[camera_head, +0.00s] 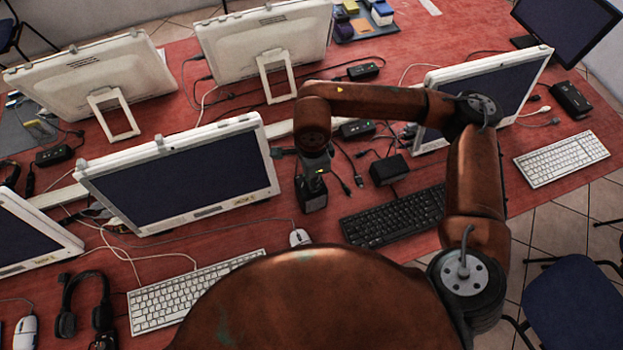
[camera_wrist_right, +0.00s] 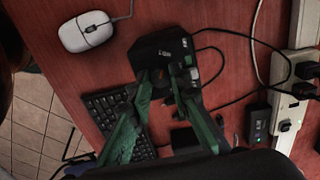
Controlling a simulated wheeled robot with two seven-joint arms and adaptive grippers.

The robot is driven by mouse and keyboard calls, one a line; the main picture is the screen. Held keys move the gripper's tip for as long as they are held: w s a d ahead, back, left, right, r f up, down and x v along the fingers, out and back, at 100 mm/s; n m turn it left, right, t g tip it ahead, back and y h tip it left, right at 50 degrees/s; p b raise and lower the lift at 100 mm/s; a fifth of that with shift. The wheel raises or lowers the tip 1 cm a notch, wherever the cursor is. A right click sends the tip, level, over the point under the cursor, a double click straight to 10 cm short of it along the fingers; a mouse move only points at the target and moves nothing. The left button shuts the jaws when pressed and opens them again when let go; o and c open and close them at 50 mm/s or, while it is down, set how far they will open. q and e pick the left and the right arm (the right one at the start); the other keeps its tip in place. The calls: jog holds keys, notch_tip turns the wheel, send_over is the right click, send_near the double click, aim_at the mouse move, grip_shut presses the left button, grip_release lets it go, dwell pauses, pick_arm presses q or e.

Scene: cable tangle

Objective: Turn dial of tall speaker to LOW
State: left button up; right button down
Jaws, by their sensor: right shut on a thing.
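The tall speaker (camera_head: 314,201) is a black box standing on the red table, right of the middle monitor. In the right wrist view its top face (camera_wrist_right: 158,46) shows small white print, too small to read. My right gripper (camera_head: 315,168) reaches down onto the speaker from above. In the wrist view its two green fingers (camera_wrist_right: 168,84) are closed around the small grey dial (camera_wrist_right: 182,78) on the speaker's face. The fingers hide much of the dial, and I cannot read its setting. My left gripper is not in view.
A lower black box (camera_head: 388,169) stands right of the speaker, with a black keyboard (camera_head: 393,216) in front. A white mouse (camera_head: 299,237) lies close by at the front left. Monitors (camera_head: 185,172), cables and a power strip (camera_wrist_right: 291,92) crowd the surroundings.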

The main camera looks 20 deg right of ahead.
dwell(0.3)
jog(key=c, duration=1.8)
grip_release()
jog(key=shift+o, duration=0.2)
jog(key=shift+r, duration=4.05)
